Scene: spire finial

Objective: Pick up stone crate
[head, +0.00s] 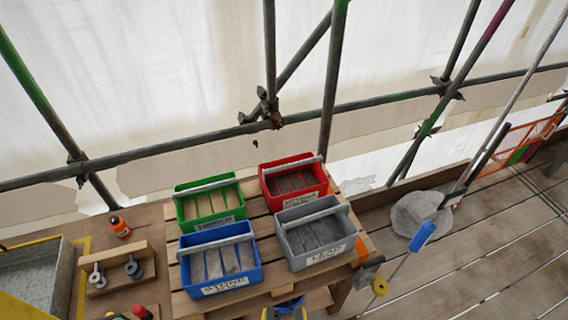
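Four open crates with carry bars stand on a slatted wooden bench. The grey crate (318,237) is at the front right and the blue crate (222,262) at the front left. The green crate (209,204) is at the back left and the red crate (293,184) at the back right. The crates look empty, with slatted floors.
A wooden tool holder (116,268) and an orange bottle (120,227) are left of the crates. A yellow-edged bin (30,280) is at far left. Scaffold poles (272,60) stand behind. A pale sack-like bundle (418,213) lies on the planks, which are mostly clear at right.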

